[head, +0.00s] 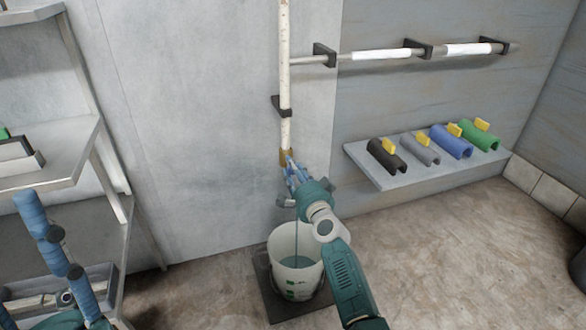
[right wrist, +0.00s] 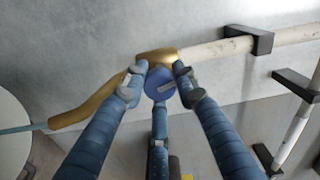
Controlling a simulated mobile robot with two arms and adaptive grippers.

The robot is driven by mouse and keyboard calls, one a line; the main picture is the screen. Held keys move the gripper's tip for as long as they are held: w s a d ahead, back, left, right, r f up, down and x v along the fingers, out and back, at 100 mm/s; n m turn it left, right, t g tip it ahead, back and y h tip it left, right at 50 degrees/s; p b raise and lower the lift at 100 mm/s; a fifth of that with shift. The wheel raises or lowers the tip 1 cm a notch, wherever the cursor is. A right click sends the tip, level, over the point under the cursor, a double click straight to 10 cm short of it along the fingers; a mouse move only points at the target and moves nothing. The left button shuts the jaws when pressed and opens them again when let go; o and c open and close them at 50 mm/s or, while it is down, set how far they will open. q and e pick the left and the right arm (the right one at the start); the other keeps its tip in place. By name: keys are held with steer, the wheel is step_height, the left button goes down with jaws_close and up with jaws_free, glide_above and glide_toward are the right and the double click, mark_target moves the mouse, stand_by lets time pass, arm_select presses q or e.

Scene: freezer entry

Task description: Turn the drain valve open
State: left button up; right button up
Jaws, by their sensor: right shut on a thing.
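The drain valve has a brass body (head: 286,157) at the foot of the white vertical pipe (head: 285,60). In the right wrist view its brass spout (right wrist: 95,105) curves left, and its round blue handle (right wrist: 160,84) sits between my fingers. My right gripper (head: 290,165) is shut on that handle, fingertips on both sides; it also shows in the right wrist view (right wrist: 160,88). A thin bluish stream runs from the spout into a white bucket (head: 283,245), which holds some liquid.
The bucket stands on a dark mat (head: 277,305). A wall shelf (head: 380,178) at right carries several coloured half-pipe pieces with yellow tabs. A horizontal pipe (head: 380,54) runs above it. A metal rack (head: 60,155) stands at left.

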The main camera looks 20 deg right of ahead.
steer(key=shift+d+r+m, duration=0.15)
steer(key=shift+d+m, duration=0.1)
steer(key=shift+m, duration=0.55)
steer(key=shift+d+r+m, duration=0.15)
steer(key=shift+d+m, duration=0.1)
steer(key=shift+m, duration=0.55)
steer(key=o, duration=1.2)
steer(key=shift+d+f, duration=0.1)
steer(key=shift+c, duration=0.2)
steer(key=shift+f, duration=0.1)
steer(key=shift+a, duration=0.2)
steer(key=shift+s+a+f, duration=0.15)
steer(key=shift+s, duration=0.4)
steer(key=s, duration=1.1)
steer(key=shift+d, duration=0.35)
